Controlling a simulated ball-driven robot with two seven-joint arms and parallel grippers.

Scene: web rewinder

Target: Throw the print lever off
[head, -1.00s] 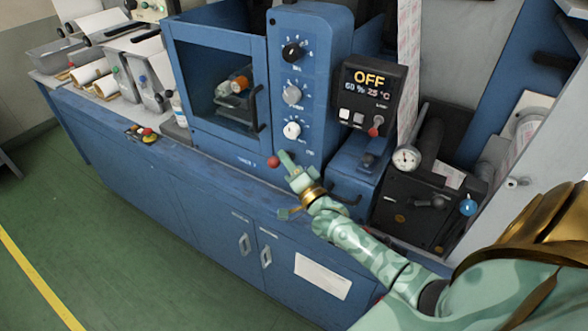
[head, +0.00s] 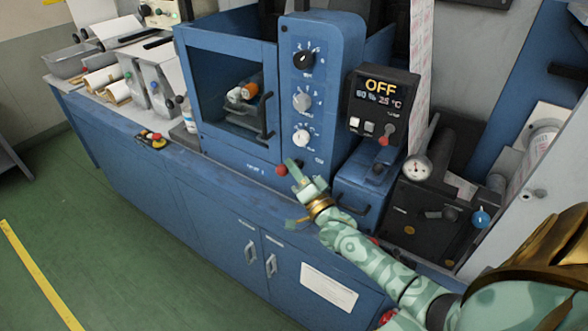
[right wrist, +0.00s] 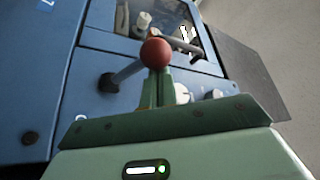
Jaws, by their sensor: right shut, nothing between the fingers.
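A lever with a red ball knob (head: 281,169) sits low on the front of the blue machine. In the right wrist view the red knob (right wrist: 155,53) is just beyond my fingertips, and its grey shaft (right wrist: 128,72) slants down left to a dark pivot. My right gripper (head: 291,165) is shut and empty, with its fingertips close beside the knob. I cannot tell whether they touch. My left gripper is not in view.
A black panel (head: 383,104) shows "OFF" and has a small red-tipped toggle (head: 384,141). Several dials stand on the blue column (head: 322,80) above the lever. A pressure gauge (head: 417,168) is at the right. A red button box (head: 151,139) sits on the left ledge.

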